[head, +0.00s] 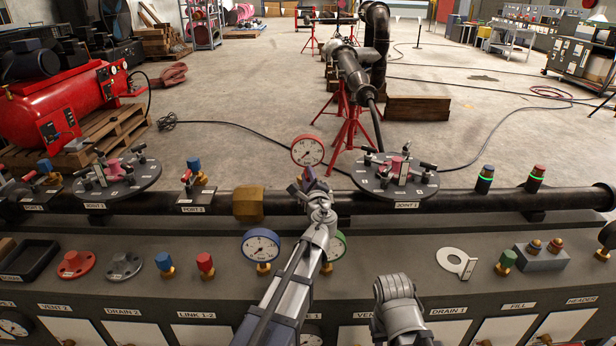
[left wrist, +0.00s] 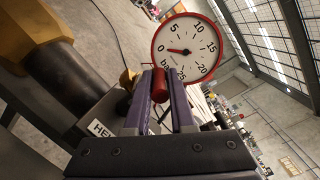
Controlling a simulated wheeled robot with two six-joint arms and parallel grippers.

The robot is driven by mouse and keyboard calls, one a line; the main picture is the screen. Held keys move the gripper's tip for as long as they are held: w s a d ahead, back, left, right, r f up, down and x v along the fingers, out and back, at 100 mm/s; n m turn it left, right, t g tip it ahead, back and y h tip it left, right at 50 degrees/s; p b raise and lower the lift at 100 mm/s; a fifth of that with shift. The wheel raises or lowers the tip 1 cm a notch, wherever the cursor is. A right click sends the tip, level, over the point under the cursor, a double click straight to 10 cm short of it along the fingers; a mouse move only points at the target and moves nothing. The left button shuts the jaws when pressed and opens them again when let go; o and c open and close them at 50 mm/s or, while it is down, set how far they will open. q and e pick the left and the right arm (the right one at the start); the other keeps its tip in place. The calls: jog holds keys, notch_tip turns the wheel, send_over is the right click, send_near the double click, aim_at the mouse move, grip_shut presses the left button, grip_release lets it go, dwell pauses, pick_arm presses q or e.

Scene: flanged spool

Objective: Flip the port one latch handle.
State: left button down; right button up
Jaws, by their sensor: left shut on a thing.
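My left gripper (head: 309,178) is over the dark pipe, just below the red-rimmed gauge (head: 307,150) in the head view. In the left wrist view, its two purple fingers are shut on a small red cylinder (left wrist: 160,85), which looks like a latch handle's grip. The gauge dial (left wrist: 187,48) stands just behind the fingertips. My right gripper is not in view; only a grey right arm link shows.
A brass block (head: 248,203) sits on the pipe left of my gripper. Port 2 (head: 190,180) with its red-tipped latch is further left. The Joint 1 disc (head: 395,178) stands close on the right. A blue gauge (head: 261,245) and a green-rimmed one flank my arm.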

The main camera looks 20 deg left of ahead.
pick_arm(q)
jog(key=shift+s+a+m+h, duration=0.1)
jog(key=shift+m+h, duration=0.3)
jog(key=shift+h, duration=0.2)
jog(key=shift+m+t+h, duration=0.5)
jog(key=shift+m+h, duration=0.1)
jog(key=shift+h, duration=0.3)
jog(key=c, duration=1)
grip_release()
jog(key=shift+c, duration=0.2)
jog(key=shift+v, duration=3.85)
